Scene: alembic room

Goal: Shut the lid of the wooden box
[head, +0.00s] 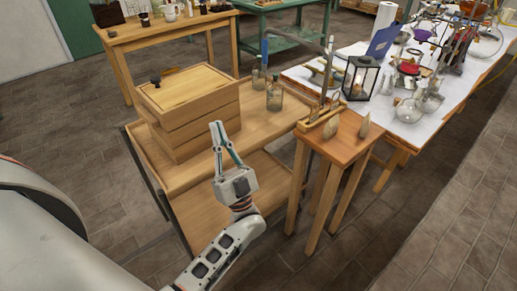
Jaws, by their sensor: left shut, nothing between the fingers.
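The wooden box (197,123) sits on the upper shelf of a wooden cart, in the left middle of the head view. Its pale top (190,86) lies roughly flat over the box, with a small dark knob at its left corner. I cannot tell whether this top is the lid fully seated or whether a gap is left. My left gripper (217,127) is shut and empty, in front of the box's right part, fingers pointing up in the picture. I cannot tell whether it touches the box. My right gripper is not in view.
The cart (190,180) holds glass bottles (274,97) right of the box. A small wooden stand (345,135) is close on the right. Beyond it, a long white-topped table (410,130) carries glassware and a lantern (360,78). Another table (170,30) stands behind.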

